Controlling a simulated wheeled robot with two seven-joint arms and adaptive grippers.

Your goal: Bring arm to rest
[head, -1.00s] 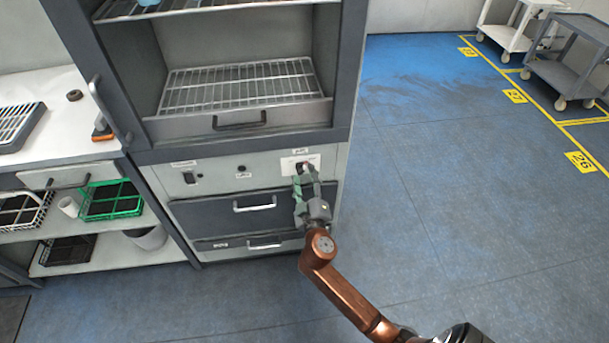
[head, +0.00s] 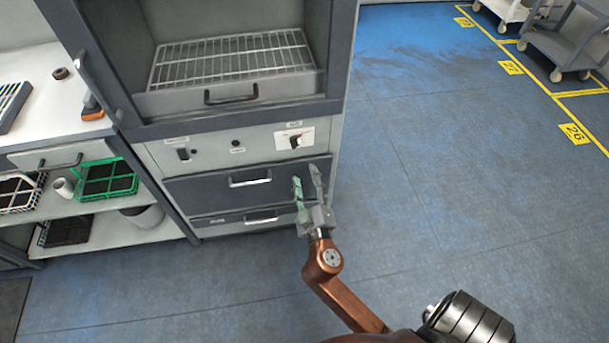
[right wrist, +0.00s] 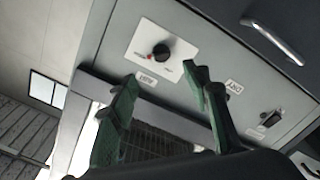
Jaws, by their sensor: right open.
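My right gripper (head: 307,183) is open and empty in the head view. It is in front of the upper dark drawer of the cabinet, below the control panel. Its green fingers are spread apart and also show in the right wrist view (right wrist: 160,95). A black rotary knob (head: 295,141) on a white plate is on the panel above the gripper, clear of the fingers. The knob shows in the right wrist view (right wrist: 161,51), with a red mark at its side. My left gripper is in neither view.
The cabinet (head: 215,160) has an open chamber with a wire rack (head: 232,60) and drawers with handles. A white bench (head: 50,120) with green and white baskets below stands at the left. Blue floor (head: 450,200) at the right is clear up to grey carts (head: 565,45).

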